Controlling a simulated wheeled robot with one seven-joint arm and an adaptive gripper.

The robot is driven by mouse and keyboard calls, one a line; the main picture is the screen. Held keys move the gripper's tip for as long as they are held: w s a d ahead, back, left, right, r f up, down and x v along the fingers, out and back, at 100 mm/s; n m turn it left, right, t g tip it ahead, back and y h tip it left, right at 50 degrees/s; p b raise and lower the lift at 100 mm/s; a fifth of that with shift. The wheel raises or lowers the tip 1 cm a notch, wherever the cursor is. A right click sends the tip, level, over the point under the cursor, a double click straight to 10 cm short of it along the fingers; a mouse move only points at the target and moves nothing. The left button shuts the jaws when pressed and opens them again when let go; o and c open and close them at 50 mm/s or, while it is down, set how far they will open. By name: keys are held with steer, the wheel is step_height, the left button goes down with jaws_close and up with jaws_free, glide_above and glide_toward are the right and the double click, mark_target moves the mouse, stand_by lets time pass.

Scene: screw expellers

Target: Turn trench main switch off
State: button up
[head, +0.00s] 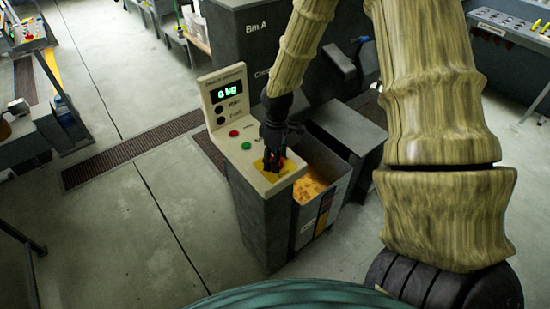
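The control panel (222,130) of a grey cabinet stands in the middle of the head view. Its display reads 0 kg, with black knobs or buttons below it. On its sloping top are a red button (234,133), a green button (246,146) and a yellow plate (262,166) with a red part, likely the main switch (279,161). My gripper (274,170) points down over the yellow plate, its dark fingers at the red part. The fingers partly hide the red part, so I cannot tell its position or whether they grip it.
An open bin (311,186) with orange-yellow contents stands right of the cabinet. A large dark machine (240,45) marked "Bm A" is behind. A floor grate (130,148) runs to the left. The grey floor in front is clear.

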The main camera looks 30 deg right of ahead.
stand_by(0.3)
step_height(320, 180, up, 12)
steer(key=shift+w+d, duration=0.3)
steer(key=shift+d, duration=0.1)
stand_by(0.4)
stand_by(0.5)
